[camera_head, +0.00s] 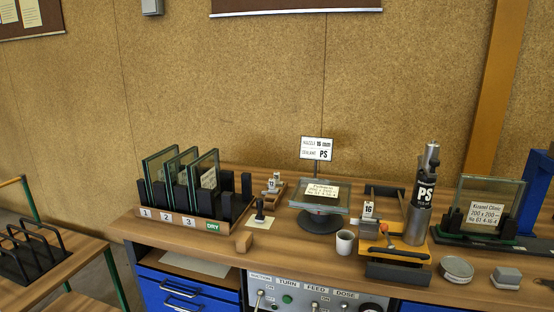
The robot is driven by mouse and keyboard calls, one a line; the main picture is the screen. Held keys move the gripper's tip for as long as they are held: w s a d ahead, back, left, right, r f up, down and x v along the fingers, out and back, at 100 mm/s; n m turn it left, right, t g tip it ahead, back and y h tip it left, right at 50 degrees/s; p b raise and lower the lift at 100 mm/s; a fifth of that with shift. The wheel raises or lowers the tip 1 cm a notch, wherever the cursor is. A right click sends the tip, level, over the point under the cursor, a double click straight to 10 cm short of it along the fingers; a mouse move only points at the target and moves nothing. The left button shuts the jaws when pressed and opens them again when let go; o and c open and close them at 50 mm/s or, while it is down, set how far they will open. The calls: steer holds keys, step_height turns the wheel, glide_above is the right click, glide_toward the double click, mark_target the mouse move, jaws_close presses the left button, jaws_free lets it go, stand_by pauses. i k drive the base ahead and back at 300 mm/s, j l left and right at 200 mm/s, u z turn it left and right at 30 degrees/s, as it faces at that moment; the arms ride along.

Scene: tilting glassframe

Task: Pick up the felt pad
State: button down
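A small grey block with a paler grey top (506,277) sits near the front right edge of the bench; it looks like the felt pad, though its material is too small to tell. My gripper is not in view.
On the wooden bench (290,232), a round tin (457,269) stands just left of the grey block. Behind stands a glass pane (486,206) in a dark holder. A white cup (345,242), a PS cartridge (421,200) and a glass rack (180,218) stand farther left.

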mark_target(504, 278)
steer(key=z, duration=1.3)
